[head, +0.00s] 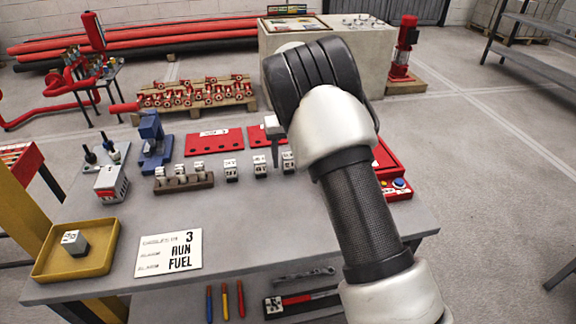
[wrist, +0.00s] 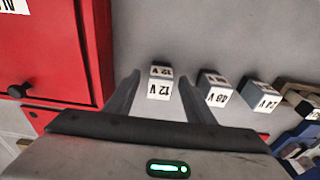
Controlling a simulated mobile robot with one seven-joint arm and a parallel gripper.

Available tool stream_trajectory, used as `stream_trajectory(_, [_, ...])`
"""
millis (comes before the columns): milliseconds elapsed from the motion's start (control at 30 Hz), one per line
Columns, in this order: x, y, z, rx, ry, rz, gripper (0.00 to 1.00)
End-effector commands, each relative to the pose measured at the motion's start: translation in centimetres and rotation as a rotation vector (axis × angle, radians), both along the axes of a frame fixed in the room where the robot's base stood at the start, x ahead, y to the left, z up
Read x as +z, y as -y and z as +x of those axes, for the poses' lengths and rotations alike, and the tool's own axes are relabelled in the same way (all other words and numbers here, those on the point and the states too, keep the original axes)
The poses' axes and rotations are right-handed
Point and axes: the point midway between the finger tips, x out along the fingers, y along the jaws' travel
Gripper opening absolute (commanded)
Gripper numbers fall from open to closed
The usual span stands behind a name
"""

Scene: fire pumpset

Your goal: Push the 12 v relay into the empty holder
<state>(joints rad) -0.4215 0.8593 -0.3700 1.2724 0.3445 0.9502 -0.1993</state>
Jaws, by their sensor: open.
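The 12 V relay (wrist: 159,91) is a small grey block with white labels, upside down in the wrist view. It stands on the table between the two dark fingers of my open gripper (wrist: 159,80), with a small gap showing on each side. In the head view the relay (head: 288,161) is the rightmost of the row, partly behind my arm. My gripper (head: 275,150) points down there, mostly hidden by the arm. I cannot make out an empty holder in either view.
The 48 V relay (wrist: 216,92) and 24 V relay (wrist: 260,94) stand beside it. A brown rack (head: 186,187) holds several small blocks. A red cabinet (wrist: 65,50) stands close to my gripper. A yellow tray (head: 106,262) and sign (head: 168,253) lie nearer.

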Motion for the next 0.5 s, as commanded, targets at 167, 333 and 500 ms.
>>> stream_trajectory(167, [-0.03,-0.01,0.09,0.0,0.003,0.001,0.49])
stream_trajectory(333, [-0.04,-0.01,0.09,-0.001,0.002,0.001,0.27])
stream_trajectory(500, [-0.01,-0.01,0.09,-0.001,0.003,0.001,0.03])
